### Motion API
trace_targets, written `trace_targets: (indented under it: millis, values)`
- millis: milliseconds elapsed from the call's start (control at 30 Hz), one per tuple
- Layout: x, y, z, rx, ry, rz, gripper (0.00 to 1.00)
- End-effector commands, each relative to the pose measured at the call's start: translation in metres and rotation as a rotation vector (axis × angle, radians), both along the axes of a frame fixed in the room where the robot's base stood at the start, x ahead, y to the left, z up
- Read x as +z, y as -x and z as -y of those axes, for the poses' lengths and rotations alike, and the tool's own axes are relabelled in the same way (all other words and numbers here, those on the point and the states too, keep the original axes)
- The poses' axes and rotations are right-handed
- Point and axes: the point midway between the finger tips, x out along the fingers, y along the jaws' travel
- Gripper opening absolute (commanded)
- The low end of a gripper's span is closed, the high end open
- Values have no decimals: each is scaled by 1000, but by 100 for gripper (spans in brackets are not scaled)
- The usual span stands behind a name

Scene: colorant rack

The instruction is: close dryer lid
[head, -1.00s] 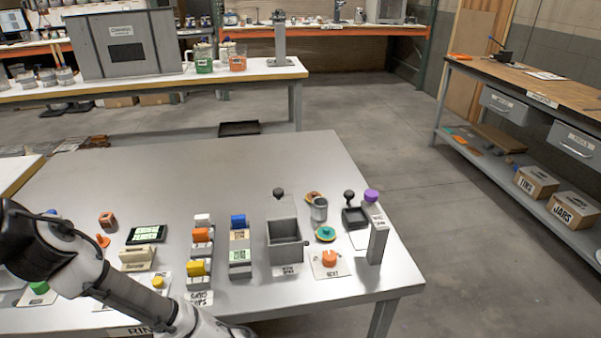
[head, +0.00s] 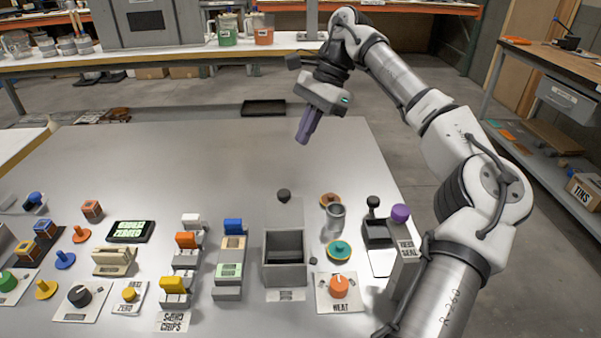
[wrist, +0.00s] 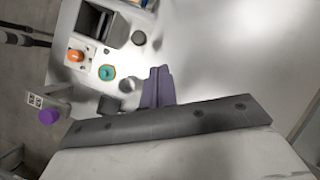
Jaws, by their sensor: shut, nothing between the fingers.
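The dryer is an open-topped grey box (head: 285,272) on the bench in the head view. Its lid (head: 284,217) stands raised at the box's back edge, with a dark round knob (head: 284,195) on top. The dark inside of the box shows. In the wrist view the box (wrist: 117,31) is at the top left, with the dark knob (wrist: 138,38) beside it. My gripper (head: 302,141) has purple fingers, shut and empty, high above the bench behind the lid and apart from it. Its fingers also show in the wrist view (wrist: 157,72).
Right of the box are an orange HEAT knob (head: 339,286), a teal disc (head: 339,250), a metal cup (head: 335,217), a dark press (head: 375,228) and a purple-topped post (head: 405,255). Coloured chip holders (head: 230,270) stand left. The bench's back (head: 180,160) is clear.

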Motion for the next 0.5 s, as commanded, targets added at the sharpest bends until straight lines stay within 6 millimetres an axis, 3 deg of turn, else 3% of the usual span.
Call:
trace_targets:
  millis: [33, 167, 333, 500]
  values:
    - [1, 2, 22, -12, 46, -5, 0]
    - [2, 8, 47, -17, 98, -22, 0]
    - [-15, 12, 44, -14, 101, -25, 0]
    - [-46, 20, 32, -13, 100, -26, 0]
